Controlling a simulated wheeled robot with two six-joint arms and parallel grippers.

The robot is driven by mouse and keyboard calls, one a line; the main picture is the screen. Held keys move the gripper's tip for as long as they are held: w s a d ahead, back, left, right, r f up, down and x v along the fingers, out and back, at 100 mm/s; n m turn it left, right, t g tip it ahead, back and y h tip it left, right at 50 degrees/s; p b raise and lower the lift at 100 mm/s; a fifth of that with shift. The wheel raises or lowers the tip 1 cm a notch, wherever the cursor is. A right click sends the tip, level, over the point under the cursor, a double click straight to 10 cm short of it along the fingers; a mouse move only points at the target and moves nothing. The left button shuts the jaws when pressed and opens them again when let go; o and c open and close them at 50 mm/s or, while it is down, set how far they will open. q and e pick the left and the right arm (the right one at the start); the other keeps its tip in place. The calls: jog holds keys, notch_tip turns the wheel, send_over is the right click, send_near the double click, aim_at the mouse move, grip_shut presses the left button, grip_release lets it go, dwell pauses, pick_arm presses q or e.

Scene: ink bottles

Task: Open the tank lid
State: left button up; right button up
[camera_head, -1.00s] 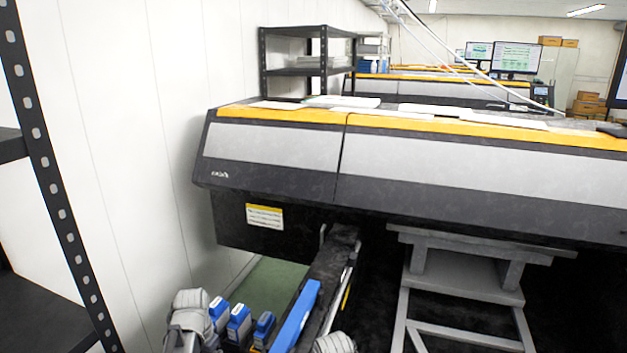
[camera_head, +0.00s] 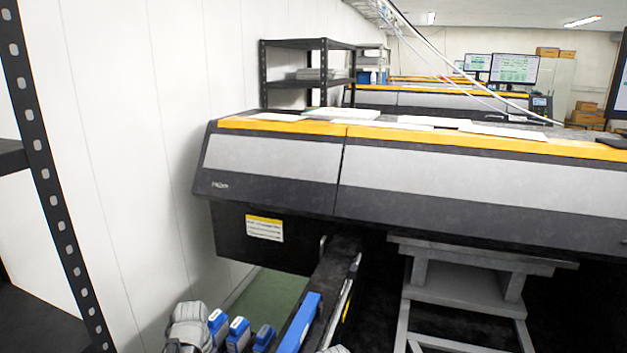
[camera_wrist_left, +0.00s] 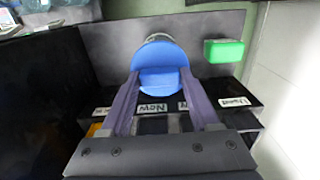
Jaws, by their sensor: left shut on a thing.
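In the left wrist view, a rounded blue lid (camera_wrist_left: 161,80) sits between the two fingers of my left gripper (camera_wrist_left: 158,90), which is shut on it. Most of the tank under the lid is hidden, and I cannot tell whether the lid is raised. In the head view, my left gripper and the held lid cannot be made out; only grey arm parts show at the bottom edge. My right gripper is in neither view.
Blue-and-white units (camera_head: 238,331) and a long blue bar (camera_head: 297,324) stand low beside the large printer (camera_head: 440,175). A green block (camera_wrist_left: 223,51) is right of the lid, by dark walls. White labels (camera_wrist_left: 151,108) lie near the fingers. A black shelf post (camera_head: 51,190) is at left.

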pick_arm(q)
jog(key=shift+w+r, duration=0.1)
jog(key=shift+r, duration=0.05)
jog(key=shift+w+r, duration=0.15)
jog(key=shift+r, duration=0.05)
jog(key=shift+r+p, duration=0.1)
jog(key=shift+p, duration=0.25)
jog(key=shift+w+d+r, duration=0.15)
jog(key=shift+w+r, duration=0.05)
jog(key=shift+w, duration=0.05)
jog(key=shift+w+r+p, duration=0.1)
jog(key=shift+p, duration=0.25)
jog(key=shift+w+r, duration=0.15)
jog(key=shift+w+d, duration=0.1)
dwell(0.4)
